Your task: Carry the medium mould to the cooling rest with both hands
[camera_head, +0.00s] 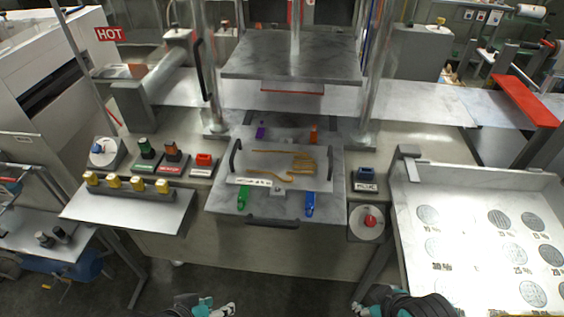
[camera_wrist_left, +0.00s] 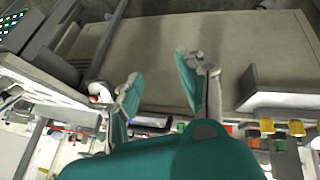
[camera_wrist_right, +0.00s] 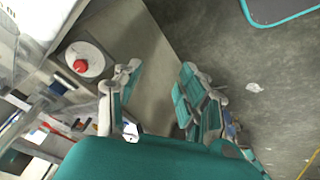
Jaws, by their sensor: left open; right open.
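The mould (camera_head: 283,160), a grey plate with a yellow-brown glove-shaped outline, lies on the press bed (camera_head: 225,206) below the raised upper platen (camera_head: 290,56). A black handle stands at its left side (camera_head: 235,157) and another at its right side (camera_head: 330,162). I cannot tell which surface is the cooling rest. My left gripper (camera_head: 208,306) is at the bottom edge of the head view, well in front of the press, open and empty; its fingers also show apart in the left wrist view (camera_wrist_left: 158,78). My right gripper (camera_head: 368,309) is low to the right, open and empty (camera_wrist_right: 160,78).
Green (camera_head: 243,197) and blue (camera_head: 309,203) clamps stand at the bed's front. A shelf with yellow knobs (camera_head: 128,206) juts out on the left. A sloped white board with grey discs (camera_head: 460,225) stands at right. A red button (camera_head: 370,221) is beside the press. Floor in front is clear.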

